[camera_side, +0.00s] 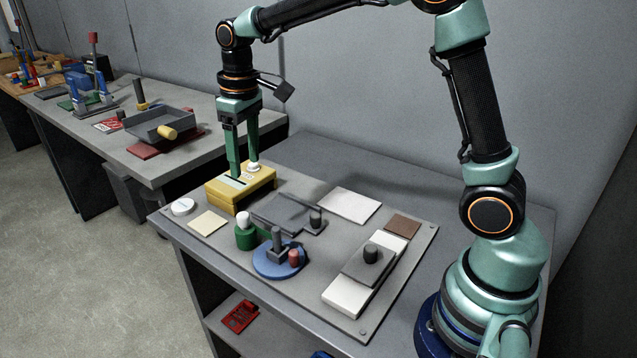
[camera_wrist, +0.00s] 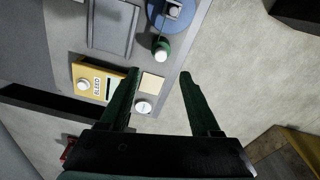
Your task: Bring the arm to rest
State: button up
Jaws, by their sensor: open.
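My gripper (camera_side: 244,168) hangs with its green fingers pointing down, over the yellow box in the side view. In the wrist view my gripper (camera_wrist: 160,74) has its fingers spread wide apart with nothing between them. The yellow box (camera_side: 241,199) has a white knob and a pale label on top. In the wrist view the yellow box (camera_wrist: 88,92) lies left of the fingers, its right end by the left fingertip. I cannot tell the exact gap between the fingertips and the box.
On the grey board stand a green cylinder (camera_side: 246,239) with a white top, a blue disc (camera_side: 266,270) with pegs, a dark grey plate (camera_side: 277,212), a white block (camera_side: 347,296) under a grey knobbed plate, and a white pad (camera_side: 349,204). A second bench (camera_side: 215,128) stands behind left.

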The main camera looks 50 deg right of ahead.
jog(key=s+d+r+m+t, duration=0.1)
jog(key=s+d+t, duration=0.1)
jog(key=s, duration=0.6)
jog(key=s+d+r+m+t, duration=0.1)
jog(key=s+r+t, duration=0.1)
jog(key=s, duration=0.6)
jog(key=shift+s+d+r+m+t, duration=0.3)
jog(key=shift+d+t, duration=0.1)
jog(key=shift+t, duration=0.1)
